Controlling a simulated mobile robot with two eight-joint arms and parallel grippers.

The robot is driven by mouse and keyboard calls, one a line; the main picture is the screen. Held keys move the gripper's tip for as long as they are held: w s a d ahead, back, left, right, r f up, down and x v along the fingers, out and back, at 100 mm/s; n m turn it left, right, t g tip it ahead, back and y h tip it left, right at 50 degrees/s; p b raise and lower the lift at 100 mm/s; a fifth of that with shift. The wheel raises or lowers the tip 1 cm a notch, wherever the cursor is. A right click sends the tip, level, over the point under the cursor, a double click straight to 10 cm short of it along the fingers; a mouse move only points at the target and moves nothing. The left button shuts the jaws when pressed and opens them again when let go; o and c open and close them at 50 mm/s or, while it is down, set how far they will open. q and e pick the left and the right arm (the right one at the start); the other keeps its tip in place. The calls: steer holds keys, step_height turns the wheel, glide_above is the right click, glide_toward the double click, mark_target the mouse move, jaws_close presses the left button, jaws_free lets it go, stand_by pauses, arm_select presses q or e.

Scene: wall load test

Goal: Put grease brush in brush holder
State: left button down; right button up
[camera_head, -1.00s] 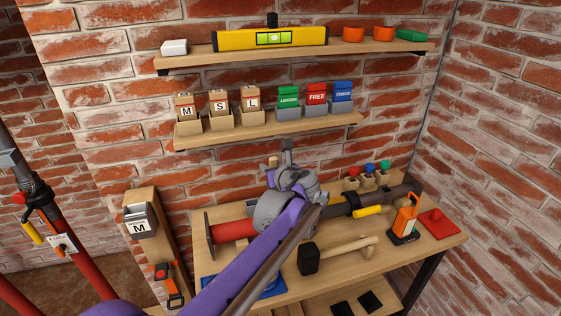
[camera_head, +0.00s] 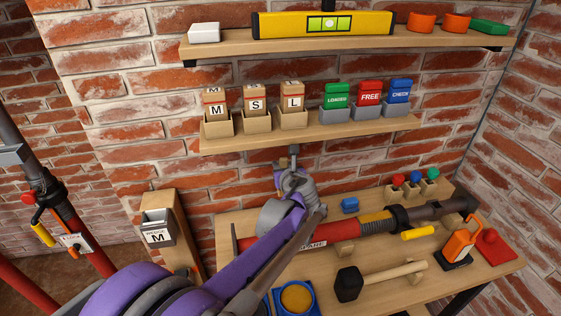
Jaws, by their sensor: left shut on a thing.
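My left gripper (camera_head: 294,162) is raised above the back left of the workbench (camera_head: 228,222), just below the middle shelf. It is shut; what it holds is mostly hidden by the gripper and wrist, so I cannot clearly make out the grease brush. A small blue block (camera_head: 350,205) stands at the back of the bench, right of the gripper; I cannot tell if it is the brush holder. A round yellow-brown pot (camera_head: 297,297) sits in a blue tray at the front left. My right gripper is not in view.
A red and grey pipe (camera_head: 335,230) lies along the bench. A black-headed mallet (camera_head: 348,283) lies in front of it. The middle shelf (camera_head: 330,133) carries label boxes above the gripper. A box marked M (camera_head: 157,228) is on a wooden post at left.

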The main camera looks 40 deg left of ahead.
arm_select(q)
step_height(320, 180, down, 5)
steer(key=b, duration=0.3)
steer(key=shift+f, duration=0.15)
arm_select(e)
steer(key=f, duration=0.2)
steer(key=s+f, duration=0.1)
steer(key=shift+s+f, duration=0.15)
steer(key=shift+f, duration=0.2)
arm_select(q)
steer(key=shift+f, duration=0.3)
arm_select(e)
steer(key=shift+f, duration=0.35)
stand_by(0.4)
arm_select(q)
steer(key=shift+f+b, duration=0.35)
steer(key=shift+b, duration=0.2)
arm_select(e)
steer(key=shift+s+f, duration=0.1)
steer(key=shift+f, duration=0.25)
arm_select(q)
steer(key=shift+f, duration=0.3)
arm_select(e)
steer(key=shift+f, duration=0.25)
arm_select(q)
steer(key=shift+f+b, duration=0.4)
steer(key=shift+b, duration=0.15)
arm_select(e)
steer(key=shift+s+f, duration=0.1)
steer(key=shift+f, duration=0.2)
